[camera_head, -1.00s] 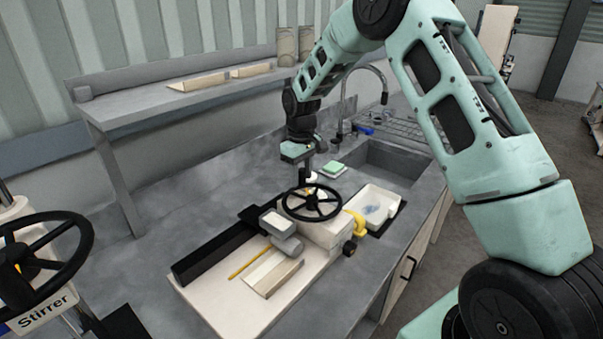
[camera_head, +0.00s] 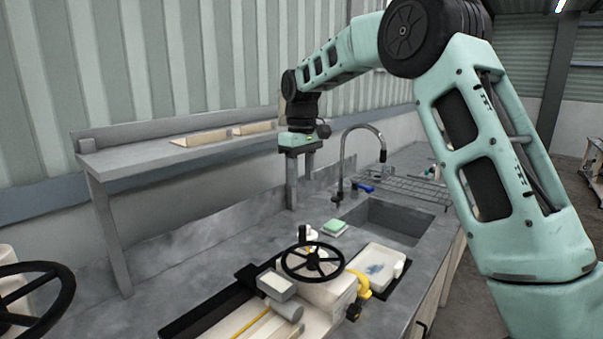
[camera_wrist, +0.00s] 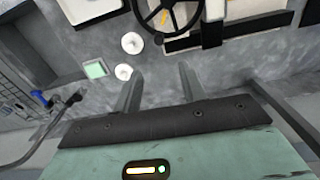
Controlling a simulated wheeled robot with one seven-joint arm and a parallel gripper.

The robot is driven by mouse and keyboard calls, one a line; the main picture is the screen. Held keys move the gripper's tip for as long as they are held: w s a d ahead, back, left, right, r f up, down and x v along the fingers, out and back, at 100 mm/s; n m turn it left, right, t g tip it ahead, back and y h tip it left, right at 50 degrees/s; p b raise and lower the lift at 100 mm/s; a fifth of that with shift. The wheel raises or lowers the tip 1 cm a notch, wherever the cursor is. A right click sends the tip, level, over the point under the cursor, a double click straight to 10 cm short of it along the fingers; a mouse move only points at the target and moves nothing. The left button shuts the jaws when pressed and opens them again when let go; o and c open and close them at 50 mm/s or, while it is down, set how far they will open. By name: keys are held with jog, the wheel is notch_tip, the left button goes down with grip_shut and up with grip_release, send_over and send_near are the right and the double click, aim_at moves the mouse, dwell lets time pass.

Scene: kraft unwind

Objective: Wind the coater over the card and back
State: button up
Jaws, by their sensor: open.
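The coater is a pale machine body (camera_head: 330,291) on the counter, topped by a black handwheel (camera_head: 312,262) with spokes. A grey block-and-roller part (camera_head: 277,288) sits to the left of the wheel, beside a black rail (camera_head: 215,308). The card cannot be made out clearly. My gripper (camera_head: 301,207) is open and empty. It hangs above the counter, behind and higher than the handwheel, pointing down. In the wrist view its two fingers (camera_wrist: 160,85) are spread apart with bare counter between them. The handwheel (camera_wrist: 167,15) shows at that view's top edge.
A sink (camera_head: 390,220) with a tall faucet (camera_head: 343,165) is at the right. A green sponge (camera_head: 335,227) lies behind the machine, and a white tray (camera_head: 378,267) stands right of it. A shelf (camera_head: 170,160) is at the back left. Another black wheel (camera_head: 35,300) is at the lower left.

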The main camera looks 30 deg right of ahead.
aim_at(303, 226)
jog(key=shift+r, duration=0.45)
jog(key=shift+f+b, duration=0.25)
jog(key=shift+b, duration=0.2)
notch_tip(303, 226, down, 17)
jog(key=p, duration=0.3)
jog(key=shift+d+f, duration=0.1)
grip_shut()
